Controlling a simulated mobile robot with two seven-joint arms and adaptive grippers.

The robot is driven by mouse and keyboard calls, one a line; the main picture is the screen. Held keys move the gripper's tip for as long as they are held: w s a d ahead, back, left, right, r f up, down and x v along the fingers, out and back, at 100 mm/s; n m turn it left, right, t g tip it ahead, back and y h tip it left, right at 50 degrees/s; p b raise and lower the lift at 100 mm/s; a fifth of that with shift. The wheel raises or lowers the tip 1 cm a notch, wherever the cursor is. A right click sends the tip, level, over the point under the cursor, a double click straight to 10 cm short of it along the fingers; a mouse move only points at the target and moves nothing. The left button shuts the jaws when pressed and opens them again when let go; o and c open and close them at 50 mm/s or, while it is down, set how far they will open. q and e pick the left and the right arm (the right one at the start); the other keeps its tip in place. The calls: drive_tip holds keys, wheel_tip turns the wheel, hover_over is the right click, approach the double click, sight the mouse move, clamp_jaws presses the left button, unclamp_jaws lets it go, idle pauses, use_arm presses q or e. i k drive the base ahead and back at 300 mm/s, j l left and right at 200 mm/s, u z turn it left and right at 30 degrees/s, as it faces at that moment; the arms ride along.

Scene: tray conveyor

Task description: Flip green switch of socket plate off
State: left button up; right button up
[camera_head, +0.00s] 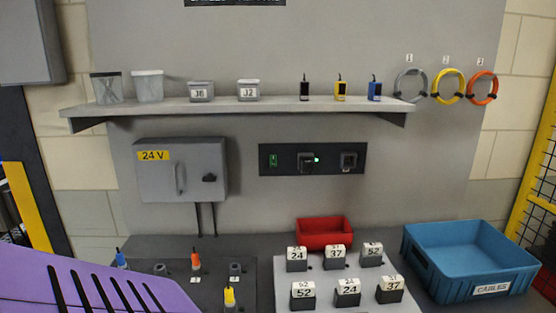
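The black socket plate (289,173) is fixed to the grey wall panel below the shelf, right of the grey 24 V box. A green switch (273,160) sits at its left end; it is too small to tell its position. Another dark socket (348,161) is at the right end. Neither of my grippers is in view. Nothing covers the plate.
The grey box (215,160) has a handle and a dark knob. A shelf (275,105) with containers and small connectors runs above the plate. Below are a red bin (325,241), numbered blocks (348,294) and a blue crate (425,268). The wall in front of the plate is clear.

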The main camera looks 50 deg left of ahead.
sight(273, 158)
drive_tip(key=u, duration=1.4)
drive_tip(key=k, duration=0.25)
